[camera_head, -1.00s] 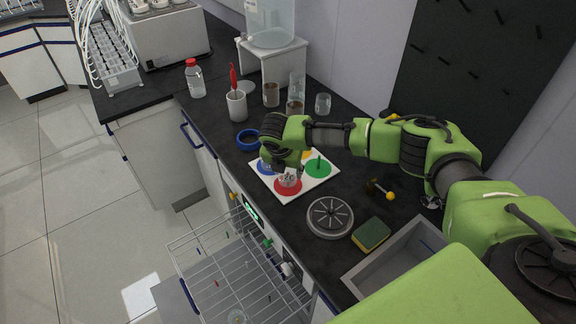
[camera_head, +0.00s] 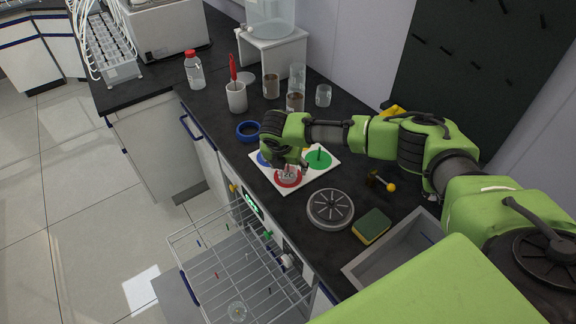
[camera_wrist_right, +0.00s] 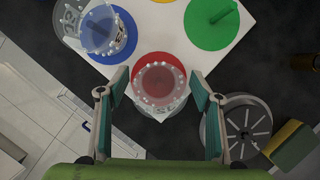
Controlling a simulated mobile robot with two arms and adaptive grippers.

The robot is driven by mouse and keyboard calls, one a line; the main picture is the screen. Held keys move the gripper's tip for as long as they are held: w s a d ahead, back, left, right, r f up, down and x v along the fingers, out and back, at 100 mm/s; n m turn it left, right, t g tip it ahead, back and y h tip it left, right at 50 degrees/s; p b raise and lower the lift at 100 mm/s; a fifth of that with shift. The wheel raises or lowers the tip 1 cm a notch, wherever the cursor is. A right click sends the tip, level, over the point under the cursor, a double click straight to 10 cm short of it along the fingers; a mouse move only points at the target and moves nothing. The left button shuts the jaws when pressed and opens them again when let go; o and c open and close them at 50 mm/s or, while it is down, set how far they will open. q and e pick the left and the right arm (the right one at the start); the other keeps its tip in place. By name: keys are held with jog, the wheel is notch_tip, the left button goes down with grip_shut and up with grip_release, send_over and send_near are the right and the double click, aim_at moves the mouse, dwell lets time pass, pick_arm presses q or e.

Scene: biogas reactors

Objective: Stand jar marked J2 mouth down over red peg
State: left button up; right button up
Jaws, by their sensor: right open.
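A clear jar (camera_head: 288,175) stands on the red disc (camera_head: 290,185) of a white board; its side marking looks like J2 in the head view. The wrist view shows this jar (camera_wrist_right: 161,86) from above over the red disc, a ring of dots around its end. The red peg cannot be made out clearly, and which end of the jar is down is hard to tell. My right gripper (camera_wrist_right: 159,88) is open, with one finger on each side of the jar. A second clear jar (camera_wrist_right: 105,32), marked J3, is at the blue disc. My left gripper is out of view.
The green disc (camera_wrist_right: 212,24) has a bare green peg. A round grey slotted lid (camera_head: 330,209), a sponge (camera_head: 372,226) and a grey basin lie to the right. Beakers and a white cup (camera_head: 236,97) stand behind. An open wire rack (camera_head: 240,275) juts out in front.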

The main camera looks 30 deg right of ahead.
jog(key=v, duration=1.2)
